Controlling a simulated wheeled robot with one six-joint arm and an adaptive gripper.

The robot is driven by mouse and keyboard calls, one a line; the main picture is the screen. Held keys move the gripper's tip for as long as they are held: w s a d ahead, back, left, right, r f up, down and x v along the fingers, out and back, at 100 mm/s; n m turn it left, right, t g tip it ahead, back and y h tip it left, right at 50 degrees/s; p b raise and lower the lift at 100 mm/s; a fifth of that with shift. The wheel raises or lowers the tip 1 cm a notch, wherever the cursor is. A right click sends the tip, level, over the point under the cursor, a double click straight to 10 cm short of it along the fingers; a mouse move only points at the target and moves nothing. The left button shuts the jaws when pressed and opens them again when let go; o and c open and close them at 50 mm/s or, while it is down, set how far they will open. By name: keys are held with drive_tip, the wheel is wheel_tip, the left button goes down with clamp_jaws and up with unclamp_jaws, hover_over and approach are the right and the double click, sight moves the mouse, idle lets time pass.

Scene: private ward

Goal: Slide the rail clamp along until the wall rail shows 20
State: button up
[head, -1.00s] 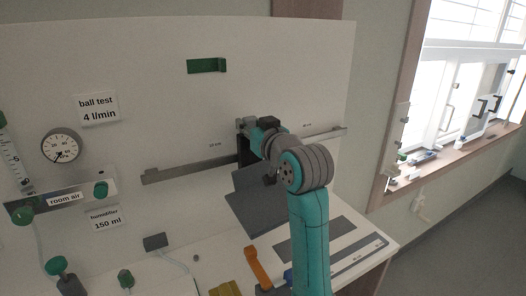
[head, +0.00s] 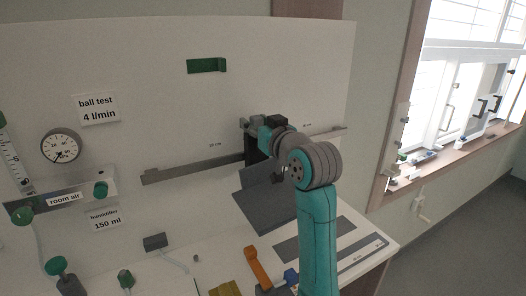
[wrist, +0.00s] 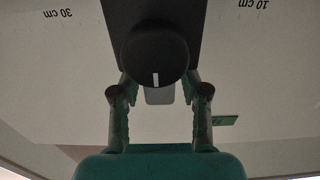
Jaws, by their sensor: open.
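The wall rail (head: 195,168) runs across the white back panel, rising to the right. The dark rail clamp (head: 254,151) sits on it between two printed cm labels, partly hidden by my arm. In the wrist view, which is upside down, its black round knob (wrist: 155,55) with a white mark stands about midway between the labels 30 cm (wrist: 55,14) and 10 cm (wrist: 253,4). My gripper (head: 247,124) is at the clamp; in the wrist view its two fingers (wrist: 160,92) are apart, one to each side below the knob. Contact with the clamp cannot be told.
A green bracket (head: 206,65) is on the panel above the rail. A gauge (head: 61,146) and room air panel (head: 65,197) are at left. A dark grey sloped plate (head: 275,207) lies below the clamp, and an orange handle (head: 257,266) stands in front.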

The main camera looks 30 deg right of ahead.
drive_tip(key=s, duration=0.8)
idle(0.4)
